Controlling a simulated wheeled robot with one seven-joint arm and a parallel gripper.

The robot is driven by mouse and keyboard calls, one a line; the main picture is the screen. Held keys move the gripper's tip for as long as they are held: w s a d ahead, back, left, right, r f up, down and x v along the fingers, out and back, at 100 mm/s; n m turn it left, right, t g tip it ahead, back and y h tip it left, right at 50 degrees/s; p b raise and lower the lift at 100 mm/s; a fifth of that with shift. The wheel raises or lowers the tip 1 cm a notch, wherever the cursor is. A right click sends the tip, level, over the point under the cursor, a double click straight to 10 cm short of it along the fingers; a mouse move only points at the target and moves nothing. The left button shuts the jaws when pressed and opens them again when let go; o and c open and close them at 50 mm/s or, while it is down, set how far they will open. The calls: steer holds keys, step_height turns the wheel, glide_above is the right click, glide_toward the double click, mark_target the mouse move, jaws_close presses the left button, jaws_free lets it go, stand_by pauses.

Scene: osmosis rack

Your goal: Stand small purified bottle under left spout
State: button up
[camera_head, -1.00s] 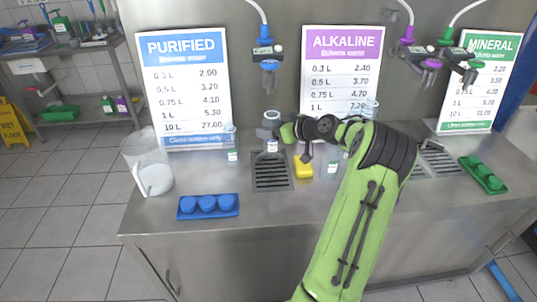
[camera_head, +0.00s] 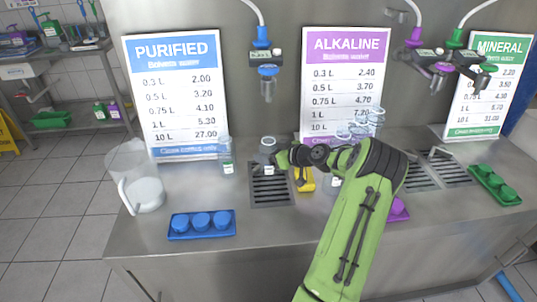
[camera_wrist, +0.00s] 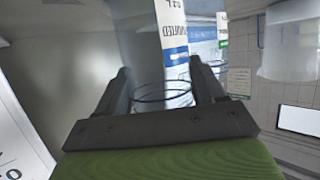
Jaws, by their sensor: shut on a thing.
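A small clear bottle (camera_head: 268,148) with a white label is held upright over the left drain grate (camera_head: 270,192), below the left spout (camera_head: 267,85) with its blue fittings. My gripper (camera_head: 281,159) reaches it from the right and is shut on it. In the wrist view, the fingers (camera_wrist: 163,92) stand either side of the clear bottle (camera_wrist: 165,97), whose thin round outline shows between them. I cannot tell whether the bottle's base touches the grate. Another clear bottle (camera_head: 227,160) stands to the left, before the purified sign (camera_head: 178,95).
A clear jug (camera_head: 140,180) and a blue tray of caps (camera_head: 202,224) are on the left. A yellow object (camera_head: 304,180) lies right of the grate. Several clear bottles (camera_head: 365,125) stand behind my arm. A green tray (camera_head: 493,184) is far right.

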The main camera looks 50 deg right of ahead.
steer(key=o, duration=1)
steer(key=v, duration=0.7)
steer(key=shift+s+r+p, duration=0.2)
steer(key=shift+s+p, duration=0.05)
steer(key=shift+p, duration=0.2)
steer(key=shift+a+f, duration=0.1)
